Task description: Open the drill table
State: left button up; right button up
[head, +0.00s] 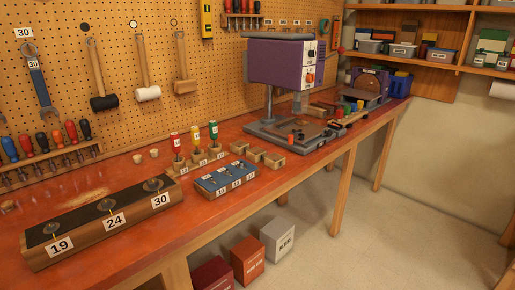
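A drill press with a purple head (286,64) stands on the red-brown workbench, toward its far part. Its grey column rises at the left of the machine from a grey base (262,130). A brownish table plate (303,131) lies low under the head, with small orange and dark parts on and around it. Details of the plate and any clamp or handle are too small to tell. Neither of my grippers shows in the head view.
The workbench (140,223) carries a long block marked 19, 24, 30 (83,230), a blue tray (224,180) and small wooden blocks (273,160). Behind the press stands a purple sander (369,84). Boxes (277,240) sit on the floor below; floor at the right is clear.

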aim_at(311, 130)
jog(key=i+l, duration=0.3)
jog(key=l, duration=0.2)
jog(key=i+l, duration=0.3)
jog(key=l, duration=0.15)
jog(key=i+l, duration=0.3)
jog(key=l, duration=0.2)
jog(key=i+l+z, duration=0.1)
jog(key=i+l, duration=0.2)
jog(key=l, duration=0.2)
